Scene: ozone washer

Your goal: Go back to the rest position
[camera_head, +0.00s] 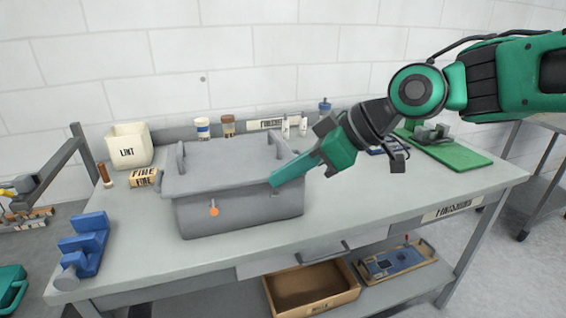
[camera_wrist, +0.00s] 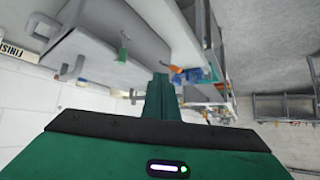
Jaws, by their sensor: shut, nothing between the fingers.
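My gripper (camera_head: 274,180) is shut and empty. In the head view its fingertips are in front of the right part of a grey lidded box (camera_head: 240,212), near its lid edge; I cannot tell whether they touch it. The box stands on a grey workbench (camera_head: 350,210) with its lid down. In the wrist view my shut fingers (camera_wrist: 160,95) point away from the camera, and the grey box (camera_wrist: 108,50) shows at the upper left.
A white bin (camera_head: 128,146), a small box (camera_head: 143,178) and bottles stand along the back. A blue fixture (camera_head: 84,245) is at the front left, a green mat (camera_head: 455,154) at the right. An open carton (camera_head: 312,288) and tray (camera_head: 398,262) are below. The front right bench top is clear.

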